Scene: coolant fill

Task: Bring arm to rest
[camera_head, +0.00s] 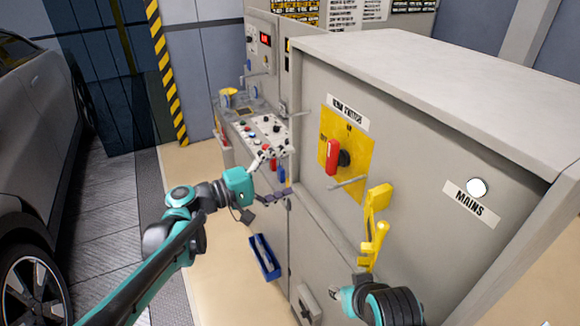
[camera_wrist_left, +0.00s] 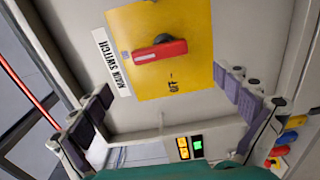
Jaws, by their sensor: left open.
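My left arm comes in from the left in the head view. Its gripper (camera_head: 268,178) is open and empty in front of the grey cabinet (camera_head: 420,100), left of the main switch panel. In the left wrist view the two purple-padded fingers (camera_wrist_left: 165,100) stand wide apart with nothing between them. The red switch handle (camera_head: 332,157) sits on a yellow plate (camera_head: 357,142) and is apart from the fingers. The handle also shows in the left wrist view (camera_wrist_left: 160,51).
A control console (camera_head: 258,130) with buttons stands behind my left gripper. A blue tray (camera_head: 264,257) is low beside the cabinet. A car (camera_head: 35,150) stands at left.

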